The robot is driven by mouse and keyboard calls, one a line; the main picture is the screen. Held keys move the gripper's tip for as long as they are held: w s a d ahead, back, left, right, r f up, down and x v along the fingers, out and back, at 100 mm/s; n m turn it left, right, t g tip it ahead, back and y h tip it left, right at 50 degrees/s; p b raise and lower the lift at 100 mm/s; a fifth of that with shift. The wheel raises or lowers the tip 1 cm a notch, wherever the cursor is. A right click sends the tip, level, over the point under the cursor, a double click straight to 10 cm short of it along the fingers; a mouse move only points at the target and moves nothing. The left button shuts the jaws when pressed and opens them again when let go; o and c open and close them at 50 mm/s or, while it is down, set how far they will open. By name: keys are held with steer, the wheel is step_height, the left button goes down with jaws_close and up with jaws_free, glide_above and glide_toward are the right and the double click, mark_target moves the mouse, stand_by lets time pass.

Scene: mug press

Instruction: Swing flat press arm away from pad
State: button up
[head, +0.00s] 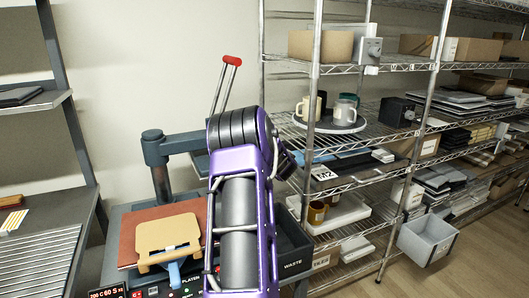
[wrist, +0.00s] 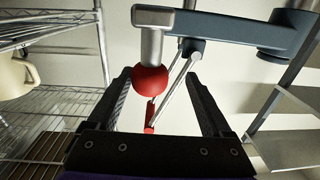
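The flat press stands at lower left in the head view, with a blue-grey column and horizontal press arm (head: 185,143). The press arm also shows at the top of the wrist view (wrist: 240,30). A lever with a red grip (head: 232,61) rises on two metal rods. The reddish-brown pad (head: 128,238) carries a tan folded piece (head: 168,236); my arm covers the area to its right. In the wrist view, a red ball knob (wrist: 150,79) on a silver post lies between the open fingers of my gripper (wrist: 160,74), with visible gaps on both sides.
A bin marked WASTE (head: 292,264) stands right of the press, partly behind my arm. Wire shelving (head: 318,150) on the right holds mugs on a round tray (head: 330,122) and boxes. A grey bin (head: 427,240) is at lower right. A dark rack stands at left.

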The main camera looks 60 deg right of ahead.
steer(key=v, duration=1.2)
steer(key=shift+s+a, duration=0.25)
steer(key=shift+s, duration=0.05)
steer(key=shift+w+r, duration=0.1)
